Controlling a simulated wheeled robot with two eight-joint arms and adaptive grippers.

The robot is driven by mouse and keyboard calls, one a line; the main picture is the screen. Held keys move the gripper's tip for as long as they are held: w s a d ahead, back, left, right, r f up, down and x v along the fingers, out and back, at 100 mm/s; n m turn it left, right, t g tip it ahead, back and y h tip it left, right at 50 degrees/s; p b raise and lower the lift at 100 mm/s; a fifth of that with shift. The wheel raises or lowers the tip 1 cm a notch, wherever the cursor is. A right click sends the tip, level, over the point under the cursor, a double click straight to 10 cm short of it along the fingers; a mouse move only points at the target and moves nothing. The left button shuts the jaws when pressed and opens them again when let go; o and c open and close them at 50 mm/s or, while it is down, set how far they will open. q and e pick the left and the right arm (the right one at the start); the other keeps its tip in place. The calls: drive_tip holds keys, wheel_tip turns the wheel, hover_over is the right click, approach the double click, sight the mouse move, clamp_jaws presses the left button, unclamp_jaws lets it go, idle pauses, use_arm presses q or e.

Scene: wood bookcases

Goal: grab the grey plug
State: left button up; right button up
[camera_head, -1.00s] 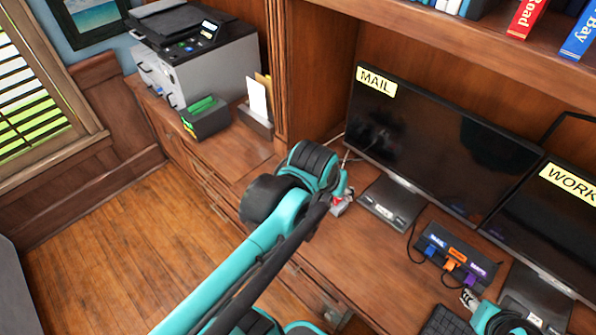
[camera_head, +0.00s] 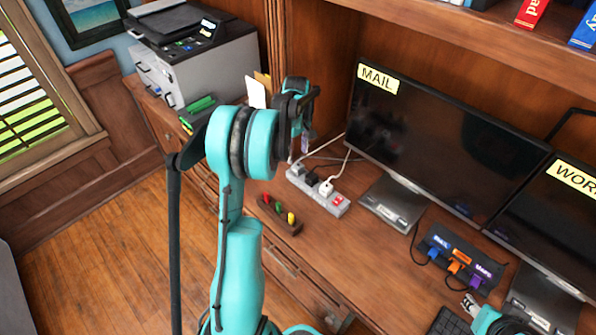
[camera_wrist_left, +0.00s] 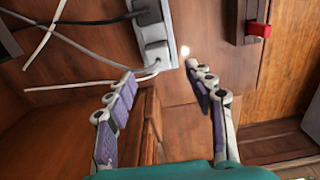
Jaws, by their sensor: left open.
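A light grey plug (camera_wrist_left: 156,54) sits in the grey power strip (camera_wrist_left: 157,15) in the left wrist view, with a thin cable leaving it to the left. In the head view the power strip (camera_head: 331,204) lies on the desk; its far left end, with a light plug (camera_head: 297,170), is close below my left gripper (camera_head: 306,138). In the wrist view the left gripper (camera_wrist_left: 160,71) is open and empty, its purple-padded fingers spread, with the plug beyond and between the tips. My right gripper (camera_head: 469,303) is partly seen at lower right; its jaws are unclear.
A black plug (camera_head: 312,177) and a white plug (camera_head: 327,188) share the strip. A wood block with coloured pegs (camera_head: 280,214) lies in front. The MAIL monitor (camera_head: 430,140) stands to the right, a hub (camera_head: 459,257) beside it. White cables run behind the strip.

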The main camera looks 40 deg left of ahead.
sight(298, 165)
use_arm(q)
wheel_tip(298, 165, down, 7)
drive_tip(key=b, duration=0.3)
drive_tip(key=shift+w+d+f, duration=0.1)
drive_tip(key=shift+d+f, duration=0.05)
drive_tip(key=shift+c, duration=1.1)
clamp_jaws()
